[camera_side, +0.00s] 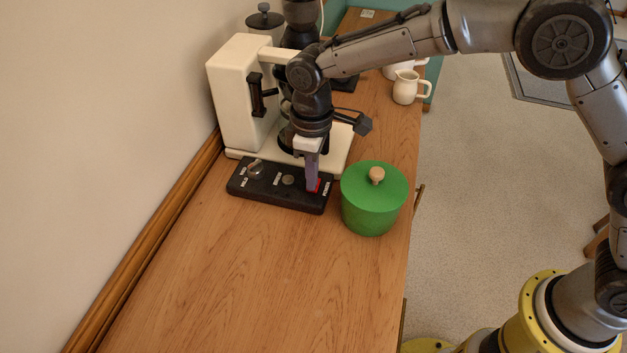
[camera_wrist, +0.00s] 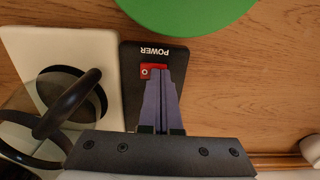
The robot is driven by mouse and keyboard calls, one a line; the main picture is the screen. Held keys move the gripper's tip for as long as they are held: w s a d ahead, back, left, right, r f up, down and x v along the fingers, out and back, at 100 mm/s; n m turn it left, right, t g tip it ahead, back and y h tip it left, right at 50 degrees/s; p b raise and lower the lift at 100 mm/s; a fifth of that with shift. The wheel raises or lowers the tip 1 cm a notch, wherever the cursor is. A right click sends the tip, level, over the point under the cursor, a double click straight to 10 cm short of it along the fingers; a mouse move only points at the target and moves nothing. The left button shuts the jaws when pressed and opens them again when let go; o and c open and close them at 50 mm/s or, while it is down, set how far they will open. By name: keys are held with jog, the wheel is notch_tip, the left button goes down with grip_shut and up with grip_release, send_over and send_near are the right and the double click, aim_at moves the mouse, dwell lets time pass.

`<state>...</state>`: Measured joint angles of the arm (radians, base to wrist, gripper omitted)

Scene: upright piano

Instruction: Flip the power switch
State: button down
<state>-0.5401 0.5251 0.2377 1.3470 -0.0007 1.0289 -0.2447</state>
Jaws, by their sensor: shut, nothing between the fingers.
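The power switch is a red rocker (camera_side: 318,186) at the right end of a black control panel (camera_side: 262,190), beside the printed word POWER. In the wrist view the red switch (camera_wrist: 147,71) shows a white round mark and is partly hidden behind my fingertips. My gripper (camera_side: 312,188) is shut and empty, pointing down over the switch. In the wrist view my gripper's fingertips (camera_wrist: 160,74) overlap the switch's edge. I cannot tell whether they touch it.
A green lidded pot (camera_side: 372,205) stands close to the panel's right end. A white coffee machine (camera_side: 238,95) stands behind the panel, with a glass carafe (camera_wrist: 50,115) on its base. A white jug (camera_side: 407,87) is farther back. The wooden surface in front is clear.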

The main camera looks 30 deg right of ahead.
aim_at(319, 178)
jog(key=shift+f, duration=0.15)
jog(key=shift+r, duration=3.6)
jog(key=s+d+r+m+t, duration=0.2)
jog(key=s+d+r, duration=0.2)
jog(key=d+r, duration=0.4)
jog(key=s+d+r+m+t, duration=0.1)
jog(key=s+d+r+m, duration=0.15)
jog(key=d+r, duration=0.6)
jog(key=s+d+f+m+t, duration=0.1)
jog(key=s+d, duration=0.3)
jog(key=s, duration=0.3)
jog(key=s+d+m+t, duration=0.1)
jog(key=s+d, duration=0.3)
jog(key=s, duration=0.3)
jog(key=s+d+f+m, duration=0.1)
jog(key=s+f+m, duration=0.1)
jog(key=s+f, duration=0.4)
notch_tip(319, 178, down, 2)
jog(key=shift+s+d+f+t, duration=0.1)
jog(key=shift+s+d+t, duration=0.15)
jog(key=shift+t, duration=0.05)
